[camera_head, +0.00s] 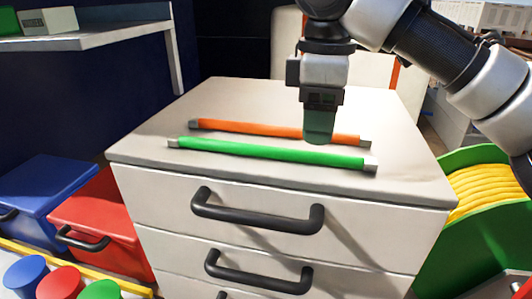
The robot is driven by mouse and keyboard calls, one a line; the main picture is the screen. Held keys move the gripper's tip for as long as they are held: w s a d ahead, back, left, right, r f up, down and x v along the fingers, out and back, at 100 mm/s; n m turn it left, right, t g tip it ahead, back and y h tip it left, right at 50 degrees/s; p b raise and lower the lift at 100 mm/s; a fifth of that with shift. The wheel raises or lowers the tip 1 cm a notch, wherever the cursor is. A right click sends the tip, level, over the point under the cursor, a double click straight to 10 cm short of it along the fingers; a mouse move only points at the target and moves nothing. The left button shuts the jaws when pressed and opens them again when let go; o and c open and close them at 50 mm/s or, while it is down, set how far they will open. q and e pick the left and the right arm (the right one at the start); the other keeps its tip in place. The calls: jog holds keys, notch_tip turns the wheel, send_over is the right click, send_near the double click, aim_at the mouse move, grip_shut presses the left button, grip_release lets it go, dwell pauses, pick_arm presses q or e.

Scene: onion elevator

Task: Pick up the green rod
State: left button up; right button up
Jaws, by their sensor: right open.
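The green rod (270,153) with grey end caps lies on the top of a white drawer cabinet (240,98), near its front edge. An orange rod (250,129) lies just behind it, roughly parallel. My right gripper (319,138) comes down from above, over the right part of the rods. It is open and hides a piece of the orange rod. Its tips are just behind the green rod in the picture; whether they touch anything cannot be told. My left gripper is not in view.
The cabinet has black drawer handles (257,211) on its front. A blue bin (45,188) and a red bin (90,222) stand at the left. A green spool with yellow cable (485,188) stands at the right. A shelf (95,38) is at upper left.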

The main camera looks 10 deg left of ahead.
aim_at(311, 151)
jog(key=shift+f, duration=0.4)
jog(key=f, duration=0.1)
jog(key=f+p, duration=0.1)
jog(key=f, duration=0.1)
jog(key=shift+w+a+f, duration=0.3)
jog(key=shift+f, duration=0.05)
jog(key=shift+s+f, duration=0.1)
jog(key=shift+f, duration=0.25)
jog(key=shift+c, duration=0.3)
jog(key=shift+r, duration=0.1)
grip_shut()
